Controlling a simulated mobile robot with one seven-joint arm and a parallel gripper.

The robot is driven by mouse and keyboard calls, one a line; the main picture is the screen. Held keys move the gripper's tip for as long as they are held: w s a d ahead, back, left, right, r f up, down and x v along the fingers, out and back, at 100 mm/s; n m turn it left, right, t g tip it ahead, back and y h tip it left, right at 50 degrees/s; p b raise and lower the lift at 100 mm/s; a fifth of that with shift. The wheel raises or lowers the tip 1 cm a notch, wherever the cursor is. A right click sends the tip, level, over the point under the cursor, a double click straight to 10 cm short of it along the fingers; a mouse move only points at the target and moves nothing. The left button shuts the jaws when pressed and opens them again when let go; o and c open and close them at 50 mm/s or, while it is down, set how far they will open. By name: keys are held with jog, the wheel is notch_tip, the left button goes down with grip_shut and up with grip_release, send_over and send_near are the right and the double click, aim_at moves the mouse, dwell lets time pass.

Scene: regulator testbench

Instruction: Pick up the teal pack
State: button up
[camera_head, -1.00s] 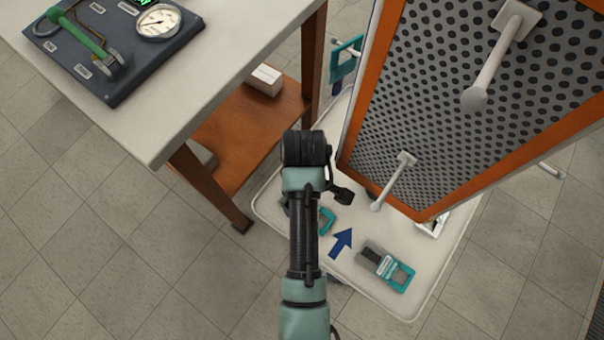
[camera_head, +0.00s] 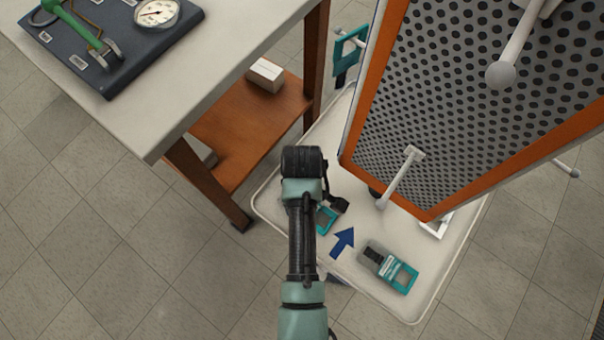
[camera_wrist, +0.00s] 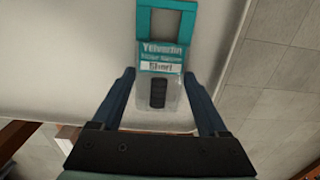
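A teal pack (camera_wrist: 165,55) with a teal header, white lettering and a clear pouch holding a dark cylinder lies flat in the wrist view. My gripper (camera_wrist: 159,76) is open, with one finger on each side of the pouch and gaps on both sides. In the head view my arm hides most of a teal pack (camera_head: 325,219) on the white base tray, which seems to be this same one. A second teal pack (camera_head: 402,276) lies on the tray to the right. A third teal pack (camera_head: 346,52) hangs on the rack's far side.
The perforated rack (camera_head: 450,100) with orange edges and white pegs (camera_head: 400,178) rises close right of my arm. A workbench (camera_head: 190,75) with a gauge board stands at the left.

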jog(key=c, duration=0.8)
jog(key=shift+c, duration=0.2)
jog(key=shift+r, duration=0.15)
jog(key=shift+r, duration=0.2)
notch_tip(320, 180, up, 3)
jog(key=shift+w+p, duration=0.1)
jog(key=shift+p, duration=0.6)
jog(key=s+a+p, duration=0.1)
jog(key=s+a, duration=0.9)
jog(key=s, duration=0.4)
jog(key=shift+s+a+p, duration=0.3)
jog(key=shift+s+p, duration=0.05)
jog(key=shift+p, duration=0.05)
